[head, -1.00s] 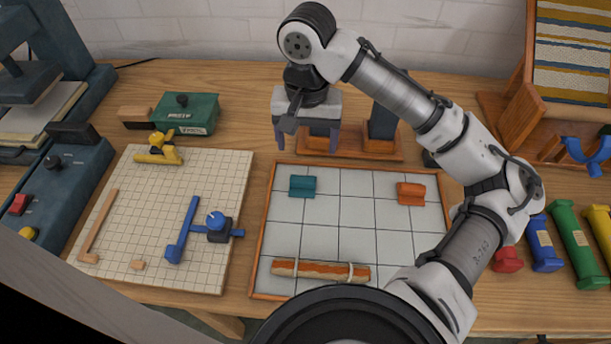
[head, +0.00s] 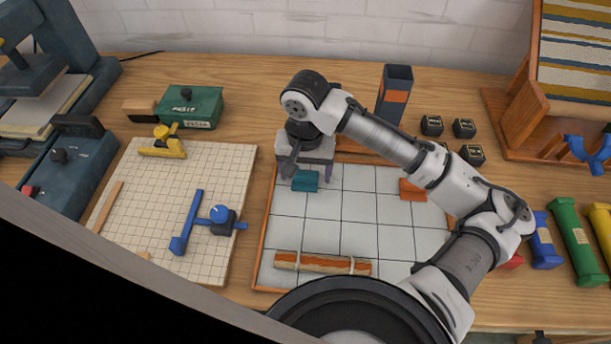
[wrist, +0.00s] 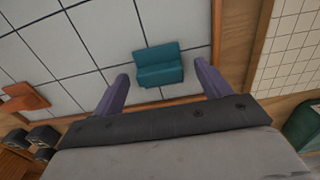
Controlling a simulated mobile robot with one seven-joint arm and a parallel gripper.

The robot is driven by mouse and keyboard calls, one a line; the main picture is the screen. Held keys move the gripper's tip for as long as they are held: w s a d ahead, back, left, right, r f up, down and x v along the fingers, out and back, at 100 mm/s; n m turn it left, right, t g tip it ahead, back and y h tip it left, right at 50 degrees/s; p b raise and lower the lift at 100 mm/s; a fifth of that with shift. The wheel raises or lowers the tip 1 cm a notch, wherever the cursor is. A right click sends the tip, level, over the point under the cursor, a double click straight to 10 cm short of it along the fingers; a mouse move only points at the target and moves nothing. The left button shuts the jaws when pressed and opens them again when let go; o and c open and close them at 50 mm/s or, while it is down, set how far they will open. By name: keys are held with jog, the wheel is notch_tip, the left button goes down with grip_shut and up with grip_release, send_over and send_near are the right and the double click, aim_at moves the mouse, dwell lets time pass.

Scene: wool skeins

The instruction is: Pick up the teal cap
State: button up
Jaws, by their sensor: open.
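The teal cap (head: 305,181) lies on the white gridded tray (head: 342,236), near its back left corner. In the wrist view the teal cap (wrist: 158,65) sits ahead of and between the two purple fingers, on the tray near its wooden rim. My gripper (head: 305,178) is over the back left of the tray, right by the cap. It is open, with the fingers (wrist: 160,82) wide apart and nothing between their tips. The head view does not show clearly how high the fingers are above the tray.
An orange cap (head: 411,190) lies at the tray's right, partly behind my arm. A striped skein (head: 322,264) lies along the front. Left are a gridded board (head: 150,200) with blue and yellow tools and a green box (head: 188,107). Black blocks (head: 464,128) stand behind right.

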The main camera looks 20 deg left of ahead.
jog(key=c, duration=1)
jog(key=shift+r, duration=0.15)
jog(key=shift+c, duration=0.2)
